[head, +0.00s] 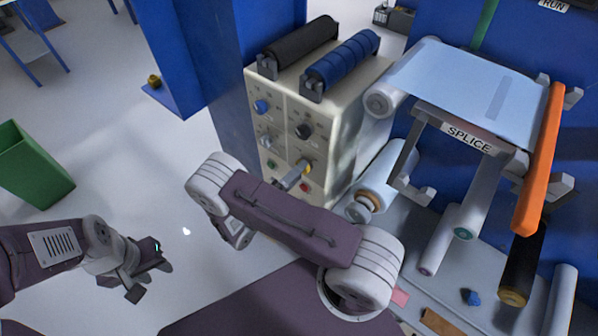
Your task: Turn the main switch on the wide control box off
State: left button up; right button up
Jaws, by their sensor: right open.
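The cream control box (345,125) stands in the middle of the head view, its front panel facing left with several knobs. A yellow-based switch (308,167) sits low on the panel; its exact setting cannot be read. My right gripper (294,178) is mostly hidden behind my own purple arm link; a grey part of it shows just left of the yellow switch. It is open, and I cannot tell whether it touches the switch. My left gripper (151,280) is open and empty at the lower left, well away from the box.
A blue knob (262,107), a black knob (303,131) and a red button (304,187) are also on the panel. Black and blue rollers (343,60) lie on top. A splice table (470,136) with rollers stands right. A green bin (32,168) is left; floor between is clear.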

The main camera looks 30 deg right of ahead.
jog(key=b+v, duration=0.1)
jog(key=v, duration=0.7)
jog(key=s+d+m+g+y, duration=0.4)
jog(key=s+m+g+y, duration=0.6)
jog(key=m, duration=1.1)
jog(key=a+r+m+t+y, duration=0.1)
jog(key=m+y, duration=0.1)
jog(key=m, duration=0.3)
jog(key=a+r+m+t+y, duration=0.1)
jog(key=r+m+y, duration=0.1)
jog(key=m, duration=0.4)
jog(key=w+a+r+m+t+y, duration=0.1)
jog(key=m+t+y, duration=0.1)
jog(key=m, duration=0.3)
jog(key=shift+r+m+y, duration=0.25)
jog(key=shift+m+y, duration=0.15)
